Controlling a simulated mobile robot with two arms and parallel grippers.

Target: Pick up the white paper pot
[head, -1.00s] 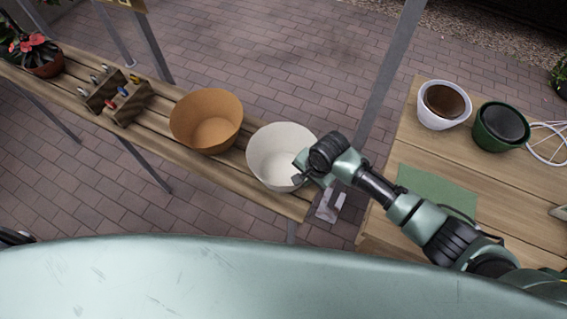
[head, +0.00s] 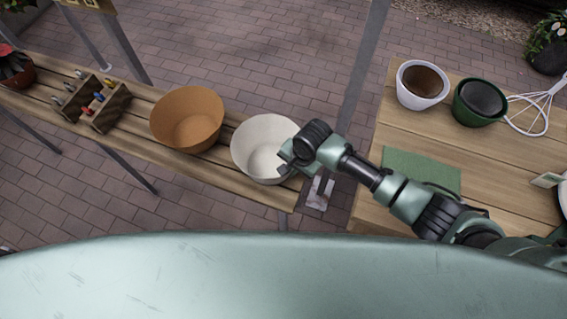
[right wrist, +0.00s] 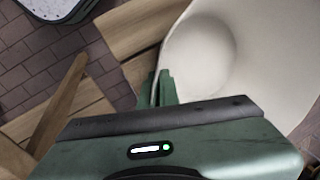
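The white paper pot (head: 262,160) is a round, cream-white, empty bowl shape near the right end of the narrow wooden bench in the head view. It fills the upper right of the right wrist view (right wrist: 205,60). My right gripper (right wrist: 162,88) is at its right rim. The two green fingers are close together with the thin pot wall between them, so it looks shut on the rim. In the head view the fingertips (head: 287,160) are partly hidden by my wrist. The pot appears to rest on the bench. My left gripper is not in view.
An orange-brown pot (head: 187,125) stands just left of the white one. Further left is a wooden tool rack (head: 92,104). The right-hand table (head: 410,135) holds a white pot (head: 422,84), a dark green pot (head: 480,100), a whisk (head: 535,110) and a green mat (head: 422,170).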

